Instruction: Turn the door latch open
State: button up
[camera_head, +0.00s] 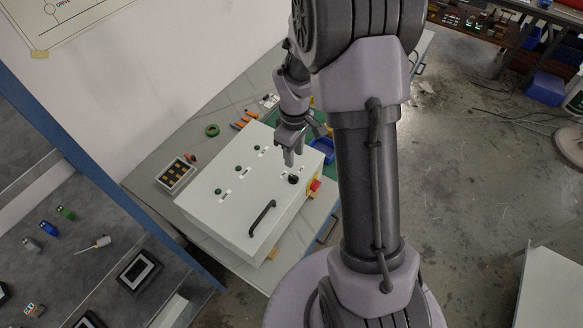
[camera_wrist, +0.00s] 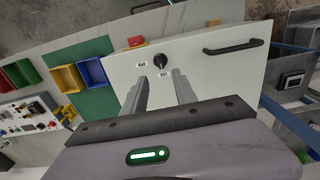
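The door latch (camera_head: 293,180) is a small round black knob on the white cabinet door (camera_head: 225,220), near the edge with the red-and-yellow switch. It also shows in the wrist view as a black knob (camera_wrist: 160,61) with small labels beside it. My gripper (camera_head: 291,160) is above the door, close to the latch. In the wrist view my gripper (camera_wrist: 160,85) has its two fingers apart with nothing between them, and the knob lies just beyond the fingertips, roughly centred. Whether a fingertip touches the door is not clear.
A black bar handle (camera_head: 262,218) stands on the door, with green buttons (camera_head: 238,167) farther along. A red-and-yellow switch (camera_head: 315,186) sticks out of the cabinet's side. Blue bins (camera_wrist: 92,72) lie beside the cabinet. A blue-edged shelf (camera_head: 90,150) is at the left.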

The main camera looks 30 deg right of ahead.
aim_at(294, 176)
notch_tip(294, 176, down, 10)
jog(key=shift+r+b, duration=0.1)
jog(key=shift+b, duration=0.45)
jog(key=shift+c, duration=0.4)
grip_shut()
